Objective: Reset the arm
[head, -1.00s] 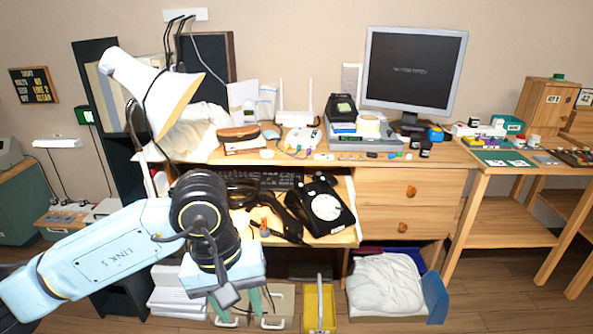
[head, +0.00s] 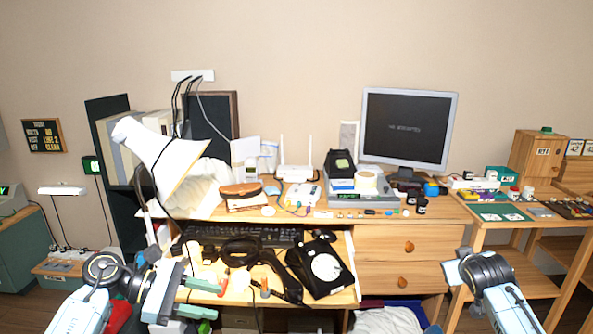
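My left gripper (head: 206,298) is at the lower left, in front of the open desk drawer. Its two green fingers point right and stand apart, with nothing seen between them. My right gripper (head: 456,273) is at the lower right, in front of the desk's right side and the side table. Its fingers cannot be made out. The black dial phone (head: 318,268) lies in the pulled-out drawer (head: 342,296), to the right of my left gripper.
The wooden desk carries a white lamp (head: 160,155), a router (head: 295,173), a monitor (head: 408,128) and small items. A keyboard (head: 250,236) lies at the back of the drawer. A side table (head: 470,213) stands at right. The floor bin with white cloth (head: 385,320) is partly cut off.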

